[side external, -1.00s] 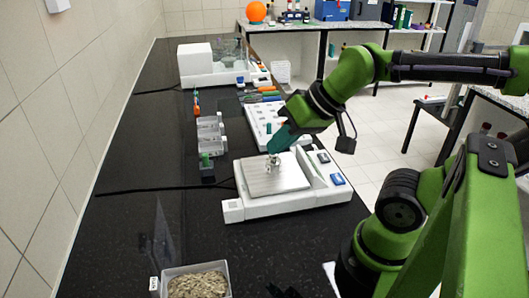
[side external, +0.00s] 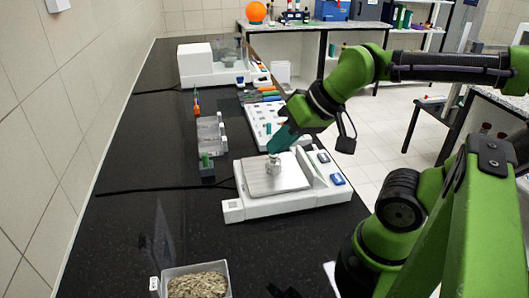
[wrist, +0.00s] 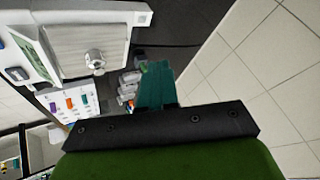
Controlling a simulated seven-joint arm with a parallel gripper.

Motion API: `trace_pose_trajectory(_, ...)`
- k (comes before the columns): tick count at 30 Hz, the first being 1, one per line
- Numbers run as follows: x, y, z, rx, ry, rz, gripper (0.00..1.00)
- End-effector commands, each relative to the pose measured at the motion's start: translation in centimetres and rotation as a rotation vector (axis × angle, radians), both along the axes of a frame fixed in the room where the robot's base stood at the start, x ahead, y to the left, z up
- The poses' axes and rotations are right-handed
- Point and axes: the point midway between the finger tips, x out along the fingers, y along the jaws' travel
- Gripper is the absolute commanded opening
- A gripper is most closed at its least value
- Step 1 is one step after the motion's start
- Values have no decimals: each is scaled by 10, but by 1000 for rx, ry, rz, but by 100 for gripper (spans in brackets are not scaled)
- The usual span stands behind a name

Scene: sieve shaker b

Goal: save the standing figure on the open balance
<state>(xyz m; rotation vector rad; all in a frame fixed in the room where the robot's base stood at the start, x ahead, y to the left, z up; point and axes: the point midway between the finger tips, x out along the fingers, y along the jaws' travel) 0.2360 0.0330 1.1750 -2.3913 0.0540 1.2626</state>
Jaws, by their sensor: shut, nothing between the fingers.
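The open balance (side external: 235,211) is white with a flat metal pan (side external: 262,187). It stands on the dark bench, with a blue button (side external: 337,179) and a grey button (side external: 323,157) on its right side. A small shiny metal weight (side external: 273,165) stands upright on the pan. In the wrist view the weight (wrist: 95,60) shows on the pan at upper left. My gripper (side external: 272,149) has teal fingers, shut and empty, close above the weight in the side view. In the wrist view the fingers (wrist: 156,82) appear apart from it. The balance's display reading cannot be made out.
A white tray with coloured pieces (side external: 262,125) lies behind the balance. Small clear bins (side external: 210,135) and a dark block with a green piece (side external: 206,165) stand to its left. A box of grains (side external: 198,282) is in front. The left bench is mostly clear.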

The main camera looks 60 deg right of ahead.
Motion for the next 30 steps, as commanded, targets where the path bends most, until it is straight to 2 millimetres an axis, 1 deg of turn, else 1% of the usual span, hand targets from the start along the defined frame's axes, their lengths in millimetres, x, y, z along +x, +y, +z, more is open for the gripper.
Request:
trace_pose_trajectory(9, 0, -1, 0, 0, 0, -5, 0)
trace_pose_trajectory(11, 1, -5, -1, 0, 5, -23, 0)
trace_pose_trajectory(14, 5, -23, -9, 9, 41, -94, 0)
trace_pose_trajectory(17, 12, -53, -21, 64, 99, -234, 0)
trace_pose_trajectory(20, 17, -92, -34, 187, 160, -451, 0)
trace_pose_trajectory(21, 18, -109, -40, 248, 178, -552, 0)
trace_pose_trajectory(22, 19, -121, -44, 297, 191, -630, 0)
trace_pose_trajectory(25, 16, -167, -57, 474, 214, -908, 0)
trace_pose_trajectory(27, 10, -198, -67, 600, 215, -1099, 0)
trace_pose_trajectory(30, 0, -235, -77, 762, 198, -1334, 0)
